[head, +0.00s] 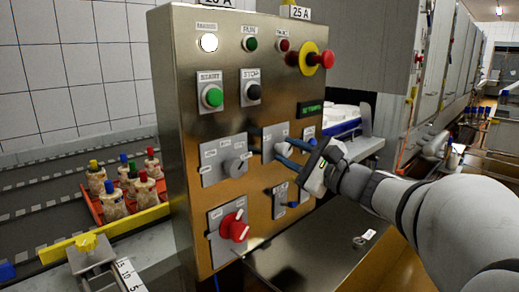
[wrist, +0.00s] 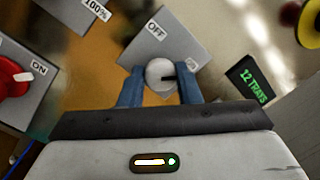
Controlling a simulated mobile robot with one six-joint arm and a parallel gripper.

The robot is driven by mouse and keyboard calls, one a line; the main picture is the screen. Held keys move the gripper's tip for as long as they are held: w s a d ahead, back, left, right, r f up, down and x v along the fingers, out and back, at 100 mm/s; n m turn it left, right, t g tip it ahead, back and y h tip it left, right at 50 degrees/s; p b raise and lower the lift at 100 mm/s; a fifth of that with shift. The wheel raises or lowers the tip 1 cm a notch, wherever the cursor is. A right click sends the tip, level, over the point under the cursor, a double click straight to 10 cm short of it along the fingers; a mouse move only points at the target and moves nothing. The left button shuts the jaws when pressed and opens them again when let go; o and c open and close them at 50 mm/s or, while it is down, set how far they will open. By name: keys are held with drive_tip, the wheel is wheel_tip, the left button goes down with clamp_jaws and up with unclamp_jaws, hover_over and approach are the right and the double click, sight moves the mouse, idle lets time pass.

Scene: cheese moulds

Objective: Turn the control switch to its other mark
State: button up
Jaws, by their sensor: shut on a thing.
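The control switch is a grey round knob (wrist: 161,74) on a square grey plate (wrist: 155,42), which also shows on the steel panel in the head view (head: 268,146). One mark on the plate reads OFF; a second, at the right corner, is partly hidden by a finger. A dark line on the knob points right in the wrist view. My gripper (wrist: 159,82) has its blue fingers on both sides of the knob and is shut on it. In the head view my gripper (head: 284,151) reaches the panel from the right.
Close by are a grey knob (head: 235,166), a red rotary switch (head: 234,226), green (head: 213,96) and black (head: 253,92) push-buttons, a red emergency stop (head: 309,59) and a green-lettered display (head: 311,108). Bottles stand in an orange tray (head: 96,212) at left.

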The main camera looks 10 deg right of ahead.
drive_tip(key=shift+r+m, duration=0.1)
drive_tip(key=shift+m, duration=0.4)
drive_tip(key=o, duration=0.9)
drive_tip(key=shift+o, duration=0.2)
drive_tip(key=shift+d, duration=0.1)
drive_tip(key=p+v, duration=0.1)
drive_tip(key=v, duration=0.6)
drive_tip(key=shift+s+d, duration=0.15)
drive_tip(key=shift+s, duration=0.15)
